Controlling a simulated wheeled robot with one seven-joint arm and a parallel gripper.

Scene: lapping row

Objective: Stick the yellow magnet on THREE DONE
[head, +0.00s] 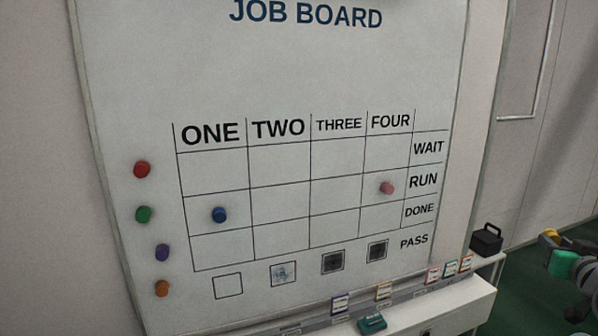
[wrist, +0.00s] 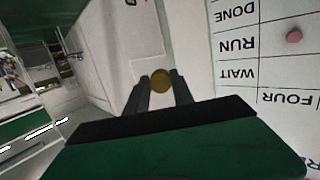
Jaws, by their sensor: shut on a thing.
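The yellow magnet (wrist: 161,80), a dull yellow disc, is held between the two fingertips of my gripper (wrist: 160,88) in the wrist view. The job board (head: 290,70) fills much of the head view. Its THREE DONE cell (head: 336,227) is bare. A blue magnet (head: 219,214) sits in ONE RUN and a pink magnet (head: 387,188) in FOUR RUN. In the wrist view the board is upside down on the right, with the pink magnet (wrist: 293,35) near the edge. The held magnet appears left of the board's grid there, apart from it.
Red (head: 142,169), green (head: 144,214), purple (head: 163,252) and orange (head: 162,288) magnets line the board's left side. A ledge (head: 455,297) below holds small cards, a teal block (head: 372,324) and a black box (head: 486,240). Unclear green and yellow parts show at the right edge.

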